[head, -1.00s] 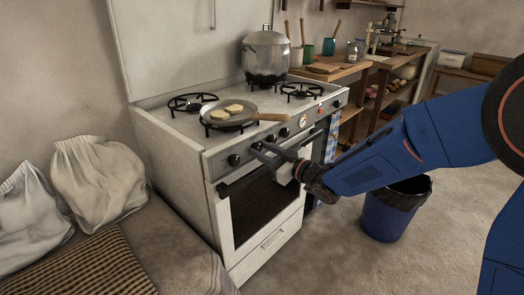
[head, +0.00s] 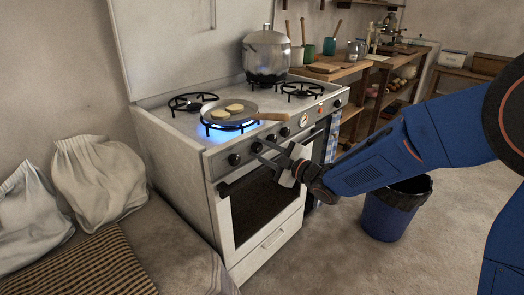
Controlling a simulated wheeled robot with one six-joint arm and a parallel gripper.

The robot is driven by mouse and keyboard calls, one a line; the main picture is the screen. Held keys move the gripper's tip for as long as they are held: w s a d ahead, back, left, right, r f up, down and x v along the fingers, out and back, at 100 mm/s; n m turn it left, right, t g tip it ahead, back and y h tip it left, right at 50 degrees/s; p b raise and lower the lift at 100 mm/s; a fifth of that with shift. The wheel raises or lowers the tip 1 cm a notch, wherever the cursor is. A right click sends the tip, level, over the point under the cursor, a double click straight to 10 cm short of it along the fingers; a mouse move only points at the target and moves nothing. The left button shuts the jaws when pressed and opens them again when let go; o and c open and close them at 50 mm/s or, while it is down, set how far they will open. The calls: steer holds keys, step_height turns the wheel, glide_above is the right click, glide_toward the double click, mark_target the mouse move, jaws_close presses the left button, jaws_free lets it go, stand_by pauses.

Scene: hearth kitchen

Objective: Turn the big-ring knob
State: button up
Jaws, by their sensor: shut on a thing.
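A white stove (head: 215,185) stands against the wall, with a row of dark knobs along its front panel. My gripper (head: 264,150) reaches in from the right and is shut on the second knob from the left (head: 256,147), which its fingers partly hide. A blue flame (head: 206,132) burns on the front burner, under the frying pan (head: 228,115). The leftmost knob (head: 234,159) and another knob (head: 285,132) to the right of my gripper are untouched. No label for the big-ring knob can be read at this size.
The pan holds yellowish pieces, and its wooden handle (head: 273,116) points right, above my gripper. A large metal pot (head: 266,52) stands on a back burner. The oven door handle (head: 224,188) runs just below the knobs. A blue bin (head: 388,215) stands under my arm.

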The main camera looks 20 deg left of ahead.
stand_by(0.3)
steer(key=o, duration=1.1)
steer(key=shift+c, duration=0.2)
steer(key=shift+d, duration=0.1)
steer(key=v, duration=1.7)
steer(key=shift+s+d+f, duration=0.1)
steer(key=shift+s+d, duration=0.05)
